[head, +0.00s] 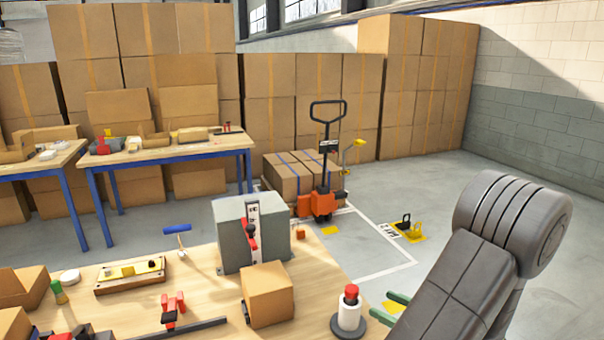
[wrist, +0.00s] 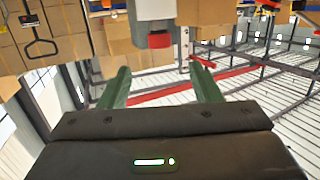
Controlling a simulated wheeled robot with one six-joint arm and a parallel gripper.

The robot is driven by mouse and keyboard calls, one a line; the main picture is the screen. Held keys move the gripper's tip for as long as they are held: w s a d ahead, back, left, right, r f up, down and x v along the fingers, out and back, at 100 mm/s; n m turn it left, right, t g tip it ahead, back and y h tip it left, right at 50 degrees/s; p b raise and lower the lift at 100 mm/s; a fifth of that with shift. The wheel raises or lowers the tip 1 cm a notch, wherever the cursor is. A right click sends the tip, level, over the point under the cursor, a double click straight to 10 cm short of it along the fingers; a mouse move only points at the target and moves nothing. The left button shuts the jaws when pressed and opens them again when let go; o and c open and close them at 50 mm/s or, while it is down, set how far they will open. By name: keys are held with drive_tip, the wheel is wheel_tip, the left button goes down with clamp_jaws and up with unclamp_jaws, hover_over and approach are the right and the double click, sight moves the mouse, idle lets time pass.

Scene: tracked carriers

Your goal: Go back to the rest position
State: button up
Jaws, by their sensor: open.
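My gripper (wrist: 161,80) has two green fingers spread apart with nothing between them. In the head view its green fingertips (head: 392,308) show at the lower right, beside my dark arm link, which hides the rest of it. A white cylinder with a red top (head: 349,310) stands upright on a dark round base at the workbench's right front, just left of the fingertips. The wrist view appears upside down; a pale post with a red end (wrist: 159,39), apparently the same item, shows beyond the fingers, apart from them.
The wooden workbench (head: 205,290) holds a cardboard box (head: 268,293), a grey block with a red lever (head: 238,232), a red clamp (head: 172,308) and a tray (head: 130,275). An orange pallet jack (head: 318,204) stands behind. The grey floor at right is largely open.

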sight(357, 292)
drive_tip(key=p+x, duration=0.1)
drive_tip(key=x, duration=1)
drive_tip(key=shift+r, duration=0.1)
drive_tip(key=b+v, duration=0.1)
drive_tip(key=v, duration=1.3)
drive_tip(key=p+x, duration=0.1)
drive_tip(key=x, duration=1.2)
drive_tip(key=shift+w+a, duration=0.15)
drive_tip(key=shift+a, duration=0.1)
wheel_tip(357, 292, up, 3)
drive_tip(key=shift+w+a+r+p, duration=0.1)
drive_tip(key=shift+w+p, duration=0.1)
drive_tip(key=shift+p, duration=1.05)
drive_tip(key=shift+r+p, duration=1.45)
drive_tip(key=shift+r, duration=0.65)
